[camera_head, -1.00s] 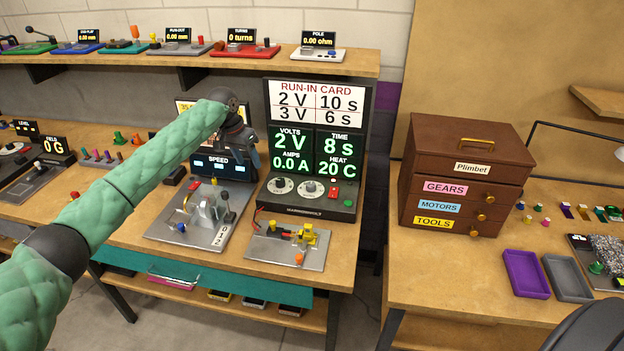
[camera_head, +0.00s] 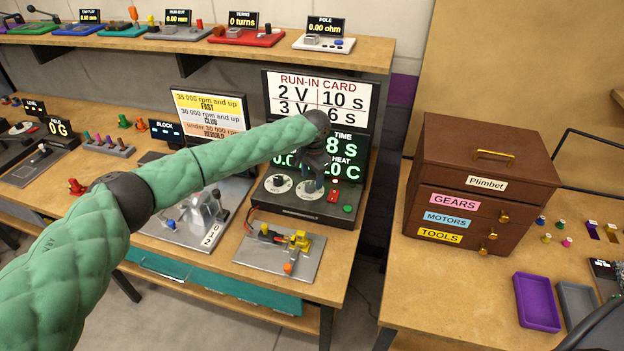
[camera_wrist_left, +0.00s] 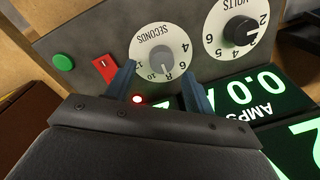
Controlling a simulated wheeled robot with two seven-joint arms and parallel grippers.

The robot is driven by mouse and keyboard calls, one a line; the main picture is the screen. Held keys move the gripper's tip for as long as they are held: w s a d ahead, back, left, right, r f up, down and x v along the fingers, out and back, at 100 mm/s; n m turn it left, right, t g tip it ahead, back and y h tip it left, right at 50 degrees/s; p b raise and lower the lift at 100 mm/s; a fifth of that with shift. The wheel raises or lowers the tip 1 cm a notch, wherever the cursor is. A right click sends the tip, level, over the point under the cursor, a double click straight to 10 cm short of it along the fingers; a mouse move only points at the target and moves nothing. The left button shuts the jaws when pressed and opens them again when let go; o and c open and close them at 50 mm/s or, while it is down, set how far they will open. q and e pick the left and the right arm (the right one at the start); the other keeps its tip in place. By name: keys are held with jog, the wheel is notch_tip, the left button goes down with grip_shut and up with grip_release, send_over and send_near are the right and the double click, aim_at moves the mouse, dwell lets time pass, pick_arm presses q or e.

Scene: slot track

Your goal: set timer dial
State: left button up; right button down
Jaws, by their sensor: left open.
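The timer dial (camera_wrist_left: 160,55), a grey knob on a white face marked SECONDS, shows upside down in the left wrist view. In the head view its white face (camera_head: 303,190) is partly hidden by my left gripper (camera_head: 314,180). My left gripper is open, and in the left wrist view its two fingertips (camera_wrist_left: 159,85) stand apart on either side of the dial's near edge. I cannot tell whether they touch anything. The TIME display (camera_head: 338,146) reads 8 s. The run-in card (camera_head: 320,90) shows 2 V with 10 s and 3 V with 6 s, partly covered.
The volts dial (camera_wrist_left: 240,30) sits beside the timer dial. A red switch (camera_wrist_left: 105,68) and a green button (camera_wrist_left: 63,62) are on its other side. A metal plate with a yellow fixture (camera_head: 298,241) lies in front of the unit. A brown drawer chest (camera_head: 480,190) stands to the right.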

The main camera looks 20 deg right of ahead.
aim_at(311, 184)
pick_arm(q)
jog(key=shift+w+f, duration=0.1)
jog(key=shift+f, duration=0.4)
jog(key=shift+a+f+p, duration=0.3)
jog(key=shift+f+p, duration=0.15)
jog(key=shift+f, duration=0.35)
jog(key=shift+d+f, duration=0.15)
jog(key=shift+f, duration=0.05)
pick_arm(e)
jog(key=shift+s+d+f, duration=0.55)
jog(key=shift+s+f, duration=0.1)
jog(key=shift+s, duration=0.2)
pick_arm(q)
jog(key=shift+r, duration=0.1)
jog(key=c, duration=0.9)
jog(key=shift+c, duration=0.3)
pick_arm(e)
jog(key=shift+w+d, duration=0.1)
